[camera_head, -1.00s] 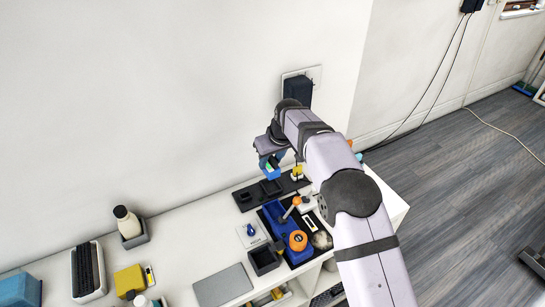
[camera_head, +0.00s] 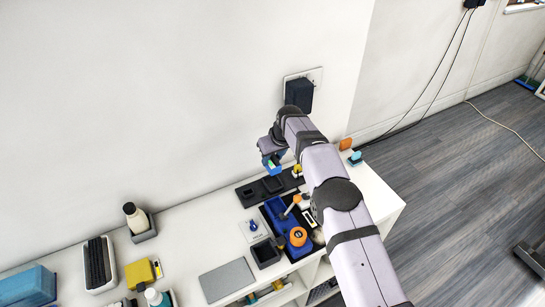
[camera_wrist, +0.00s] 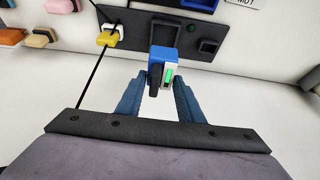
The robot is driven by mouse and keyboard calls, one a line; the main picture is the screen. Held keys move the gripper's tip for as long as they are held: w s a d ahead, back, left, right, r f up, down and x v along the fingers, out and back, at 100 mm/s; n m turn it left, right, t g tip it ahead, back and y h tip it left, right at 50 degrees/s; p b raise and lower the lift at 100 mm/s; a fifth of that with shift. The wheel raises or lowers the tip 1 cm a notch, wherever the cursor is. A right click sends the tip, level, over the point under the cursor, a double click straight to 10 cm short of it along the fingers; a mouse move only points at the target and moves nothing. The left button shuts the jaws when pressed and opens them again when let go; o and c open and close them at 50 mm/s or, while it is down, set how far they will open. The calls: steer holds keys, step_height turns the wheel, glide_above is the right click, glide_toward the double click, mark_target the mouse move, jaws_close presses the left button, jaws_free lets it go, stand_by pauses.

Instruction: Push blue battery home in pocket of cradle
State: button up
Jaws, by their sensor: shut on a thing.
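The blue battery (camera_wrist: 164,54) has a blue top, a white side with a green stripe, and a dark part on its left. My gripper (camera_wrist: 160,80) is shut on it, a blue finger on each side. In the head view the battery (camera_head: 273,168) hangs below my gripper. In the head view the cradle (camera_head: 248,194) lies near the wall, just below the battery. The battery looks above the cradle, not in a pocket; the exact gap is unclear.
A blue tray (camera_head: 276,214) with an orange round thing (camera_head: 298,237) stands in front. A black charger box (camera_head: 299,94) is on the wall behind my arm.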

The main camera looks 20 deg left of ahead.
mark_target(276, 167)
steer(key=shift+f+b, duration=1.9)
steer(key=shift+f, duration=1)
steer(key=shift+b, duration=0.4)
steer(key=shift+f+b, duration=1.1)
steer(key=shift+f, duration=0.4)
steer(key=o, duration=1.3)
steer(key=shift+o, duration=0.2)
steer(key=shift+r, duration=0.1)
steer(key=shift+b+v, duration=1)
steer(key=shift+v, duration=2.65)
